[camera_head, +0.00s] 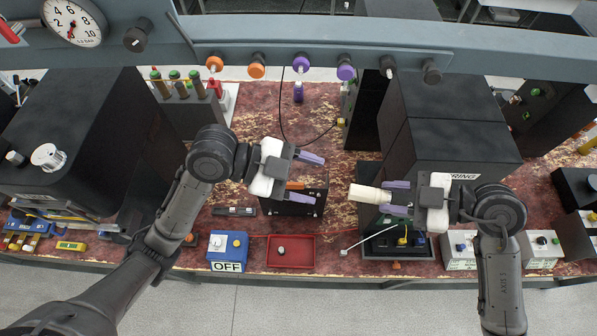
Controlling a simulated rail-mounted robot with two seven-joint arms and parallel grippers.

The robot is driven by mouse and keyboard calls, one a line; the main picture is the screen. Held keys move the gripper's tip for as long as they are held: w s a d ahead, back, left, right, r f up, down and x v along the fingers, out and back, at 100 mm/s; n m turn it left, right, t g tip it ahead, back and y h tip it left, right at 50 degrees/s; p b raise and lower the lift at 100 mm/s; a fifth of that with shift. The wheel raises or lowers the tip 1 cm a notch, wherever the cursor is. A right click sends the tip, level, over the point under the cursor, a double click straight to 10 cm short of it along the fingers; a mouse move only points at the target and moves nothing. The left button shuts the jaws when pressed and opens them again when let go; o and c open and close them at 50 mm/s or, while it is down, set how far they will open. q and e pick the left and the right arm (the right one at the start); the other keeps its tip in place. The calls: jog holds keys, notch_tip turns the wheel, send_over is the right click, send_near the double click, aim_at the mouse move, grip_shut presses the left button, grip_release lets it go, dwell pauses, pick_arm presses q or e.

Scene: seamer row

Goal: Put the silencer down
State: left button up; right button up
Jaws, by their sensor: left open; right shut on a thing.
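A cream-white cylinder, which I take to be the silencer (369,193), is held in my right gripper (390,197). The purple-tipped fingers are shut on its right part, and its free end points left. It is above the bench in front of the dark machine block, lying roughly level. I cannot tell its exact height. My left gripper (307,177) is open and empty, fingers pointing right, left of the cylinder and over a small black box (301,207).
A red tray (291,264) and a blue box labelled OFF (228,251) stand at the bench's front edge. A dark tray (372,254) with small parts is below my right gripper. Large black machines (448,153) flank the work area. A grey beam crosses above. The red bench's (262,118) middle back is mostly clear.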

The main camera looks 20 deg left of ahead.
aim_at(350, 190)
pick_arm(q)
jog(key=x, duration=1)
jog(key=shift+d, duration=0.15)
jog(key=c, duration=0.9)
jog(key=shift+c, duration=0.8)
pick_arm(e)
jog(key=o, duration=1.1)
jog(key=shift+c, duration=0.2)
